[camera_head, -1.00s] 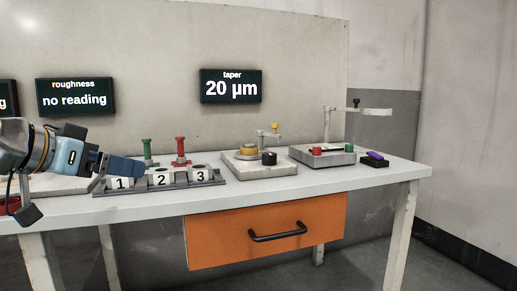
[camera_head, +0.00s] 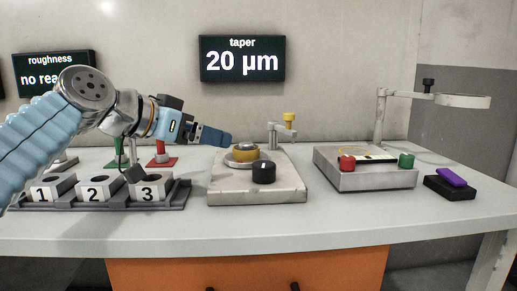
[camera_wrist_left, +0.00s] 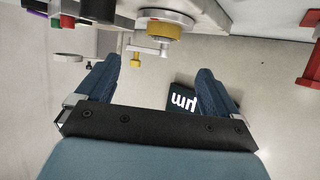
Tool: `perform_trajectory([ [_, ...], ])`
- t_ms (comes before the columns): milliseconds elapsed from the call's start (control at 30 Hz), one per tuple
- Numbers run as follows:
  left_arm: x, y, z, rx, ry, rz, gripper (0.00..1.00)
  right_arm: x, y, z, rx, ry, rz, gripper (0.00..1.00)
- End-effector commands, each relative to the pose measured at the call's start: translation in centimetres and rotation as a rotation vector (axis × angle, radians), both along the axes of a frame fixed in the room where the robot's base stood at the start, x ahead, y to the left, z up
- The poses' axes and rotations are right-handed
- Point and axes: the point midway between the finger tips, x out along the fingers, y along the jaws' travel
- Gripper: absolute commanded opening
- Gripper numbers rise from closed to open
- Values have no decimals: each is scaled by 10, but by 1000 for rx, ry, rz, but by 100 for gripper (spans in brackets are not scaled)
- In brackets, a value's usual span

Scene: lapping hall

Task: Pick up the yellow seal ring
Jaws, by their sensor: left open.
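The yellow seal ring (camera_head: 246,153) sits on a round metal plate of the pale block fixture (camera_head: 225,190), behind a black knob (camera_head: 264,173). My left gripper (camera_head: 220,137) is open and empty, just left of the ring and slightly above it. In the left wrist view the ring (camera_wrist_left: 159,30) shows at the top centre, beyond the open fingertips (camera_wrist_left: 158,68) and roughly in line with the gap between them. The fingers do not touch the ring. My right gripper is not in view.
A metal post with a yellow-topped arm (camera_head: 290,122) stands just behind the ring. A numbered rack (camera_head: 100,190) and red and green stands are left. A metal box (camera_head: 365,172) with red and green buttons and a ring-topped stand are right. The front bench strip is clear.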

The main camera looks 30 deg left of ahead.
Motion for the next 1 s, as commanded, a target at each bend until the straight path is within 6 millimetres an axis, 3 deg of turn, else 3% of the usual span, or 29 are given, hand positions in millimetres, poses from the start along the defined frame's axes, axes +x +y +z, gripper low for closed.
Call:
perform_trajectory([
  [200, 42, -11, -20, 0, 3, -1, 95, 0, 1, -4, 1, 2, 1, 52],
  [467, 66, -17, -30, -1, 2, 1, 95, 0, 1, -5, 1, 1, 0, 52],
  [700, 99, -22, -45, -2, 3, 0, 95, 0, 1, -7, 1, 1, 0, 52],
  [1000, 109, -25, -49, -1, 0, 0, 95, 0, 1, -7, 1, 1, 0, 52],
])
